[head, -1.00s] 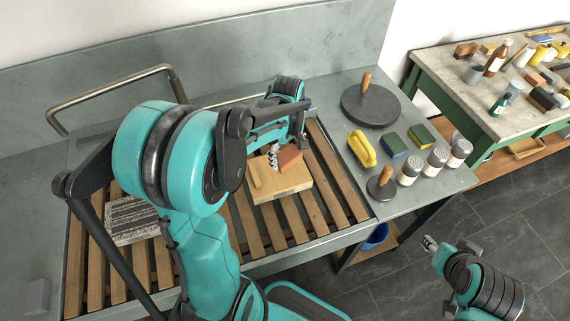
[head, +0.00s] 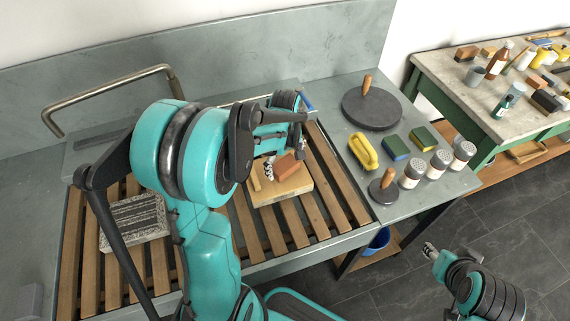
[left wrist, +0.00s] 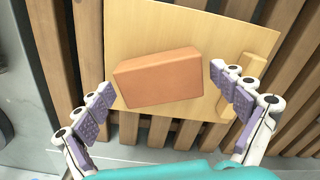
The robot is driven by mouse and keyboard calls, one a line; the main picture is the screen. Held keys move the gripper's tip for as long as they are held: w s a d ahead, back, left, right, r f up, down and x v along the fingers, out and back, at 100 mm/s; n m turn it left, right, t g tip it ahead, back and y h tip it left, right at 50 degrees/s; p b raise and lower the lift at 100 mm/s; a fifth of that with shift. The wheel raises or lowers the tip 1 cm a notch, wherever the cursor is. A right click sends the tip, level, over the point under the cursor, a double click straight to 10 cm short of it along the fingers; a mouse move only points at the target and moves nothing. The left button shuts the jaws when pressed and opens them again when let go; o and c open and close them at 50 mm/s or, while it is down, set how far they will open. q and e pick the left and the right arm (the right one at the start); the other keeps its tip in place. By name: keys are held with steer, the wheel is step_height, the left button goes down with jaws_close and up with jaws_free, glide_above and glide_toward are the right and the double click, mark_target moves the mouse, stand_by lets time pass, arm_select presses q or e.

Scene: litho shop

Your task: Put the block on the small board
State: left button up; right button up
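A reddish-brown block (head: 286,165) lies flat on the small light-wood board (head: 290,190), which rests on the wooden slats. The left wrist view shows the block (left wrist: 158,77) near the middle of the board (left wrist: 140,22), by its near edge. My left gripper (left wrist: 165,95) is open above it. Its two fingers stand apart on either side of the block, with a gap to each. In the head view my left gripper (head: 285,158) is partly hidden by its own arm. My right gripper (head: 430,248) is over the floor at the lower right, too small to read.
A light-wood bar (left wrist: 244,85) runs along one end of the board. A grey stone slab (head: 135,220) lies on the slats at the left. A round dark disc with a handle (head: 371,108), sponges (head: 394,147) and shakers (head: 438,162) stand on the right counter.

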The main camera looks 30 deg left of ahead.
mark_target(285, 164)
arm_select(q)
step_height(285, 164, up, 11)
steer(key=p, duration=0.4)
steer(key=s+d+r+m+t, duration=0.4)
steer(key=s+d+m+t, duration=0.3)
steer(key=s+d+m, duration=0.3)
steer(key=s+m, duration=0.1)
steer(key=m, duration=0.3)
steer(key=shift+s+d+r, duration=0.15)
steer(key=shift+d+r, duration=0.1)
steer(key=shift+d, duration=0.1)
steer(key=shift+f+b, duration=0.3)
steer(key=shift+f, duration=0.25)
